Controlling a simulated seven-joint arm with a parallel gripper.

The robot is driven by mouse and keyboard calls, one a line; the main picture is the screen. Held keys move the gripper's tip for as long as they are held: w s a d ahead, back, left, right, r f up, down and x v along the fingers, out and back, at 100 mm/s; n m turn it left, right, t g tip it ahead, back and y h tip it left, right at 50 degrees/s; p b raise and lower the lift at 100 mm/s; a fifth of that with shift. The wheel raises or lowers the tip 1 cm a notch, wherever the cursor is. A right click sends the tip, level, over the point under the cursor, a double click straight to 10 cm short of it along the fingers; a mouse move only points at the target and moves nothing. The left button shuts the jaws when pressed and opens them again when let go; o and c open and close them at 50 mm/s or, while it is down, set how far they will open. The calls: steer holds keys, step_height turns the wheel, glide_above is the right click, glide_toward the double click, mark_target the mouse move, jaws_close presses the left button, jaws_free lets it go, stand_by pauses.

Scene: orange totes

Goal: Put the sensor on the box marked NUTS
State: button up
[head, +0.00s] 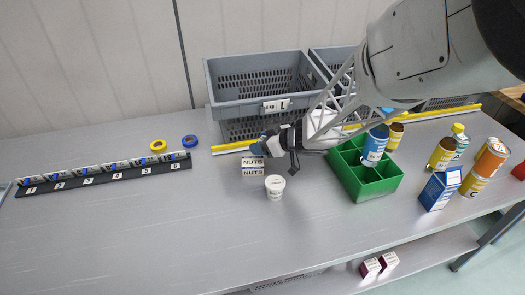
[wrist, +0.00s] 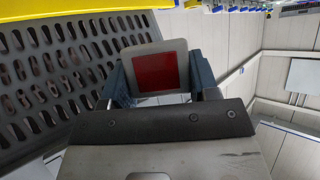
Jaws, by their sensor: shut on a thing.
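The box marked NUTS (head: 253,170) is small and white, with NUTS showing on two faces, and stands on the grey table left of the middle. My gripper (head: 262,143) is just above and behind this box in the head view. In the wrist view, my gripper (wrist: 158,78) is shut on a grey block with a dark red square face, seemingly the sensor (wrist: 158,71). Its blue-grey fingers are on both sides of it. In the head view the held thing is mostly hidden by the gripper. I cannot tell whether it touches the box.
A white tub (head: 275,190) stands close in front of the NUTS box. A grey crate (head: 262,72) labelled L is behind, with a yellow strip (head: 232,147) before it. A green divided tray (head: 379,188) and several cans are right. A numbered black rack (head: 105,174) is left.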

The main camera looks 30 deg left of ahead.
steer(key=shift+f, duration=1.75)
steer(key=shift+f, duration=0.1)
steer(key=o, duration=0.9)
steer(key=shift+o, duration=0.2)
steer(key=shift+d+r, duration=0.2)
steer(key=v, duration=1.1)
steer(key=shift+d, duration=0.3)
steer(key=shift+r, duration=0.1)
